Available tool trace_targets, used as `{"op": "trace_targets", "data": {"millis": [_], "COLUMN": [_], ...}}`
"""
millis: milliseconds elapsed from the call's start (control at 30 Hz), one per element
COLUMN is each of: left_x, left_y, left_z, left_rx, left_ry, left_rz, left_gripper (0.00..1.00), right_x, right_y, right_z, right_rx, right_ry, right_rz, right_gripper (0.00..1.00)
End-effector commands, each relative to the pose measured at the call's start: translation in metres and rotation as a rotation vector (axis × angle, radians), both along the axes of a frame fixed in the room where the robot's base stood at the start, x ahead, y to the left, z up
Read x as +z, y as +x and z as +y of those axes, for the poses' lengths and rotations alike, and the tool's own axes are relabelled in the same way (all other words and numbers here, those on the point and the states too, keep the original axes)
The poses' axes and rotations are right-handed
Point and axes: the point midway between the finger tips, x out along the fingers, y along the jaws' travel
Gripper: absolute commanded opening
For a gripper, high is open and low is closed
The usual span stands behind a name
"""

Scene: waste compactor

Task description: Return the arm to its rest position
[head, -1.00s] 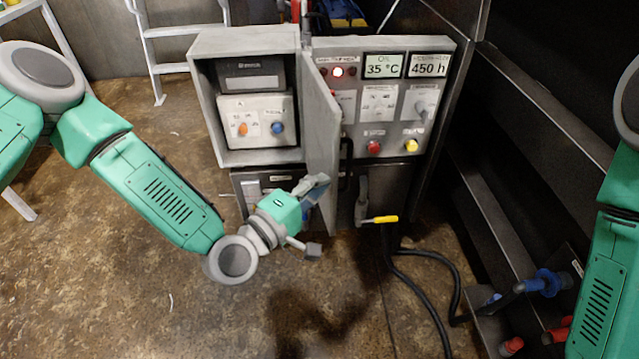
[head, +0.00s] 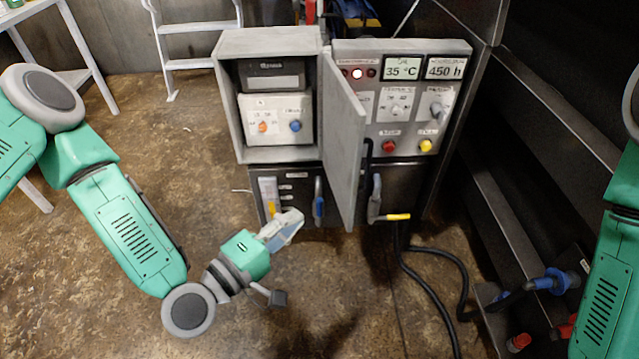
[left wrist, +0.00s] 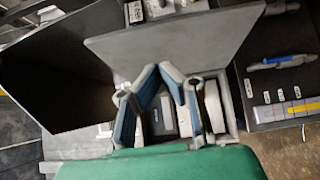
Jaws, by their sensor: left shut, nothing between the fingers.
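My left arm comes in from the left in the head view, bent at the elbow. Its gripper (head: 283,229) is in front of the lower part of the control cabinet (head: 328,50), apart from it, shut and empty. In the left wrist view the gripper's fingers (left wrist: 170,105) show in front of the open cabinet. The cabinet door (head: 343,140) stands open, sticking out toward me. My right arm (head: 605,250) shows only in part at the right edge; its gripper is out of view.
A panel with red button (head: 389,147) and yellow button (head: 426,146) is right of the door. Blue plug (head: 553,281) lies at right. White ladder (head: 185,45) stands behind.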

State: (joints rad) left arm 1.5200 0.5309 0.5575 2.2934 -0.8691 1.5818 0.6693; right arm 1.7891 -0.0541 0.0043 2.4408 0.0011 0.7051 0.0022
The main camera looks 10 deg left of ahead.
Motion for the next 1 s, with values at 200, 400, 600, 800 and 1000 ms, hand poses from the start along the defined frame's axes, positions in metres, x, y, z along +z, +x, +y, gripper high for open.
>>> {"op": "trace_targets", "data": {"millis": [200,400,600,800,1000], "left_x": [0.000,-0.041,-0.102,-0.101,-0.094], "left_y": [-0.003,-0.047,-0.141,-0.187,-0.198], "left_z": [-0.006,-0.029,0.038,0.128,0.153], "left_rx": [-0.006,-0.203,-0.577,-0.770,-0.815], "left_ry": [0.016,0.354,1.011,1.377,1.469], "left_rz": [0.004,0.163,0.455,0.670,0.746], "left_gripper": [0.00,0.00,0.00,0.00,0.00], "right_x": [0.001,0.024,0.061,0.078,0.081], "right_y": [0.000,0.000,0.001,0.000,0.000], "right_z": [0.001,0.000,0.000,0.000,0.000], "right_rx": [0.001,0.000,0.000,0.001,0.001], "right_ry": [0.001,0.000,0.000,0.000,0.001], "right_rz": [0.000,0.000,-0.001,0.000,0.000], "right_gripper": [0.40,0.40,0.40,0.40,0.40]}}
